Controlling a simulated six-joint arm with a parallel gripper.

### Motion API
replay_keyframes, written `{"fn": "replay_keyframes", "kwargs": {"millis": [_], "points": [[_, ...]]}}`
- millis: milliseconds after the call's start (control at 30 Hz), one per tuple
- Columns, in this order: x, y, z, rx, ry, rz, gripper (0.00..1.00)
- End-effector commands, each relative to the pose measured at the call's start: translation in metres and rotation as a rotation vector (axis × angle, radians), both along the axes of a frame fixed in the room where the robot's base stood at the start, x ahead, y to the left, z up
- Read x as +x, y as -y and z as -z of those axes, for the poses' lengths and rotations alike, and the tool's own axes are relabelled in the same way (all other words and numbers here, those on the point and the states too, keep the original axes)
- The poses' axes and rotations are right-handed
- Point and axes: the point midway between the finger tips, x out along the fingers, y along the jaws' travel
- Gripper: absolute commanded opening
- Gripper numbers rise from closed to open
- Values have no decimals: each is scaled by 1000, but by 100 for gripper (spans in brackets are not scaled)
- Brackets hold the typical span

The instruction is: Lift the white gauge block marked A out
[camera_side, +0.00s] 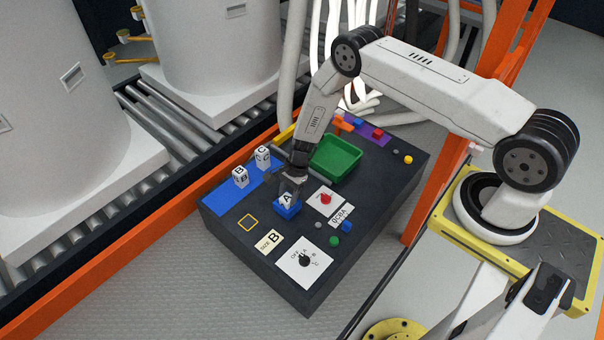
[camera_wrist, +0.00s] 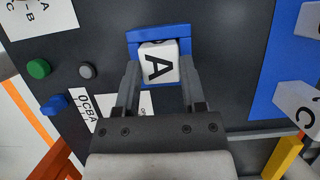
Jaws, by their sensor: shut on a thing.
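The white gauge block marked A (camera_side: 286,200) is at the blue holder (camera_side: 288,212) near the middle of the dark bench. In the wrist view, block A (camera_wrist: 158,64) has its letter facing the camera, with the blue holder (camera_wrist: 158,31) around its far side. My gripper (camera_side: 292,188) points down over the block. In the wrist view, my gripper (camera_wrist: 160,78) has one finger on each side of block A and is shut on it. The lower part of the block is hidden, so I cannot tell whether it rests on the holder's floor.
White blocks B (camera_side: 240,178) and C (camera_side: 262,158) stand on the blue strip (camera_side: 222,205) to the left. A green tray (camera_side: 337,160) lies behind. A red knob (camera_side: 326,198), a dial plate (camera_side: 304,260) and buttons are nearby. A yellow square outline (camera_side: 248,223) is empty.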

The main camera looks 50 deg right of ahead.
Motion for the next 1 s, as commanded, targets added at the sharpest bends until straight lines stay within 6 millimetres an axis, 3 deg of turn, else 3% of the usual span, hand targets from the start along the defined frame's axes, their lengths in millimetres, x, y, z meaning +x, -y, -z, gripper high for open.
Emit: {"fn": "replay_keyframes", "kwargs": {"millis": [467, 767, 1000], "points": [[0, 0, -7, 1, 0, 0, 0], [0, 0, -34, 2, 1, -1, 0], [-20, 1, -57, 2, 0, 0, 0]]}}
